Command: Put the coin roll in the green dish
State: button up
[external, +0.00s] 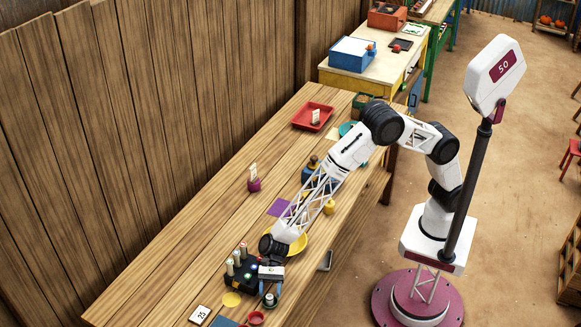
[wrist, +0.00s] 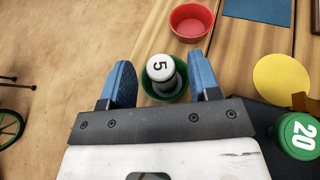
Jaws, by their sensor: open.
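The coin roll (wrist: 161,69), dark with a white cap marked 5, stands in the green dish (wrist: 148,88) in the wrist view. In the external view the roll's pale top (external: 269,298) shows at the near end of the bench, with a little of the dish around it. My gripper (wrist: 162,64) is open, with one blue finger on each side of the roll and gaps between. It points down over the same spot in the external view (external: 269,286). Whether the fingers are level with the roll or above it is hard to tell.
A red dish (wrist: 192,20) is close to the green one. A yellow disc (wrist: 282,78) and a blue sheet (wrist: 258,9) lie nearby. A black rack (external: 238,275) with several coloured-top rolls stands beside my gripper; a green-capped roll marked 20 (wrist: 298,136) is at its right.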

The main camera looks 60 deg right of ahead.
jog(key=v, duration=0.8)
jog(key=shift+d, duration=0.15)
jog(key=shift+r, duration=0.1)
dwell(0.7)
jog(key=d+r+n+t+h, duration=0.1)
jog(key=d+r+n+h, duration=0.15)
jog(key=d+r, duration=0.75)
jog(key=d+r+n+t+h, duration=0.1)
jog(key=d+r+n, duration=0.25)
jog(key=d, duration=1.35)
jog(key=d+r+n+t+h, duration=0.1)
jog(key=d+r+n, duration=0.1)
jog(key=d+r, duration=0.8)
jog(key=s+d+n+t+h, duration=0.1)
jog(key=s+d+h, duration=0.1)
jog(key=s+d, duration=0.5)
jog(key=s+d+n+t+h, duration=0.2)
jog(key=s+d, duration=0.6)
jog(key=d, duration=0.9)
jog(key=s+d+n+t+h, duration=0.1)
jog(key=s+d+h, duration=0.3)
jog(key=d, duration=0.9)
jog(key=s+n, duration=0.1)
jog(key=s, duration=0.2)
jog(key=shift+s+t, duration=0.25)
jog(key=shift+t, duration=0.05)
